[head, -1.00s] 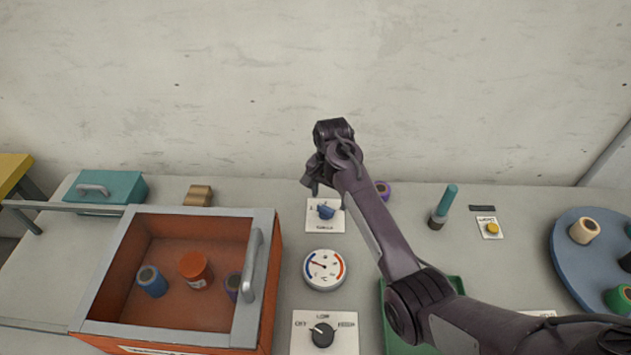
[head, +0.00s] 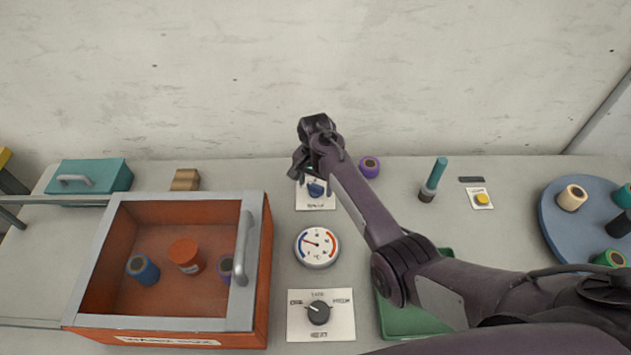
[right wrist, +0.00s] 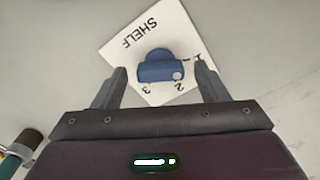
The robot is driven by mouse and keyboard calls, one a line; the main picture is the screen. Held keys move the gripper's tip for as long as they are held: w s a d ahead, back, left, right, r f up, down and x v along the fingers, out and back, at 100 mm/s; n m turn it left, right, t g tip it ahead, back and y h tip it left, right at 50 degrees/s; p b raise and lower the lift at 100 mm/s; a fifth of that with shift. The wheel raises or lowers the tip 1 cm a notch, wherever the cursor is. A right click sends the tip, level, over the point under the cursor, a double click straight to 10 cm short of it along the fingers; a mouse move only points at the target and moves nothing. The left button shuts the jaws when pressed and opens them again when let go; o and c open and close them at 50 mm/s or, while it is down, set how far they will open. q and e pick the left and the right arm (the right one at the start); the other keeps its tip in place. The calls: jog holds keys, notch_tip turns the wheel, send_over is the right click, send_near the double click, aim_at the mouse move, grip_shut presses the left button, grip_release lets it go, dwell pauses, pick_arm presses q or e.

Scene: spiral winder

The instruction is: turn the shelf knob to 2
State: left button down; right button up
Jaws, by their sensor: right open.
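The shelf knob (head: 315,189) is blue and sits on a white plate (head: 318,204) on the bench, below my right gripper (head: 300,168) in the head view. In the right wrist view the knob (right wrist: 160,68) shows between the two spread fingers of the right gripper (right wrist: 160,86), with a gap on each side. The plate (right wrist: 125,52) reads SHELF and has marks 1, 2 and 3. A white dot on the knob's lower right lies close to the 2. My right gripper is open and empty. My left gripper is out of view.
A temperature dial (head: 317,247) and a black knob (head: 319,313) on its plate are in front of the shelf knob. An orange box (head: 262,270) stands left, a green tray (head: 420,322) right. A purple spool (head: 369,167) and teal-handled tool (head: 433,180) are behind right.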

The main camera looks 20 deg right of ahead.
jog(key=c, duration=1)
jog(key=shift+r+m+p, duration=0.2)
jog(key=shift+m+p, duration=0.7)
jog(key=shift+m, duration=0.1)
jog(key=m+p, duration=0.1)
jog(key=m, duration=0.1)
jog(key=shift+m, duration=0.3)
jog(key=m+p, duration=0.1)
jog(key=m, duration=0.2)
jog(key=shift+f+m, duration=0.1)
jog(key=shift+m, duration=0.2)
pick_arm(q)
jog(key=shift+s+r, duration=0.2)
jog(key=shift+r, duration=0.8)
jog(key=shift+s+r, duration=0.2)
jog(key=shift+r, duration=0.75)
pick_arm(e)
jog(key=shift+m, duration=1.8)
jog(key=o, duration=1)
